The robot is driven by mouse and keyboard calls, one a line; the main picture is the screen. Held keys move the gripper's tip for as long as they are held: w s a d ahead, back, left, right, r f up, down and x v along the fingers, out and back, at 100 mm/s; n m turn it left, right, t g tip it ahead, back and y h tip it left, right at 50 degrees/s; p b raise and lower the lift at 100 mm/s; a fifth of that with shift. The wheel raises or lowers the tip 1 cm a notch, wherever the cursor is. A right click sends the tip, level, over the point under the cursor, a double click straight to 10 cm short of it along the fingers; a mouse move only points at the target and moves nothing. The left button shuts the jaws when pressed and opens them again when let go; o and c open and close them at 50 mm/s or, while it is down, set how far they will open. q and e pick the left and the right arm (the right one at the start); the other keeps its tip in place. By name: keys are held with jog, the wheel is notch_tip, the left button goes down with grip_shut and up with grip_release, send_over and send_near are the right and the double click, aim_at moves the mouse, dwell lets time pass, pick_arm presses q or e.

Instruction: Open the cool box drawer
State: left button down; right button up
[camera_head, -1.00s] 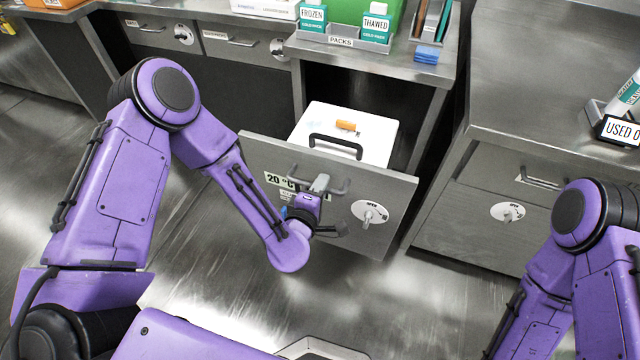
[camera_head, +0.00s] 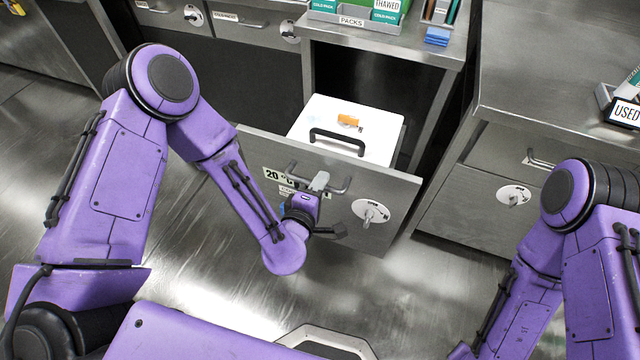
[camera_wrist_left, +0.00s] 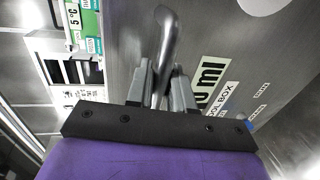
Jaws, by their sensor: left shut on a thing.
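The cool box drawer (camera_head: 262,150) has a steel front and stands pulled out from under the counter. A white box with a black handle (camera_head: 375,130) shows behind the drawer front, inside the drawer. My left gripper (camera_head: 318,184) is shut on the drawer's bar handle (camera_head: 340,187). In the left wrist view the fingers (camera_wrist_left: 158,82) close around the handle bar (camera_wrist_left: 167,35), with part of a "COOL BOX" label (camera_wrist_left: 222,100) beside them. My right arm shows at the lower right, but its gripper is out of view.
A round lock plate (camera_head: 370,211) with a key sits on the drawer front's right side. A steel cabinet (camera_head: 470,205) stands to the right, its own handle and lock facing out. Open floor (camera_head: 220,270) lies before the drawer.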

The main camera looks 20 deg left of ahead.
pick_arm(q)
jog(key=c, duration=1.2)
grip_release()
jog(key=shift+o, duration=0.2)
jog(key=p+v, duration=0.1)
jog(key=v, duration=0.9)
jog(key=shift+s, duration=0.25)
jog(key=shift+d, duration=0.1)
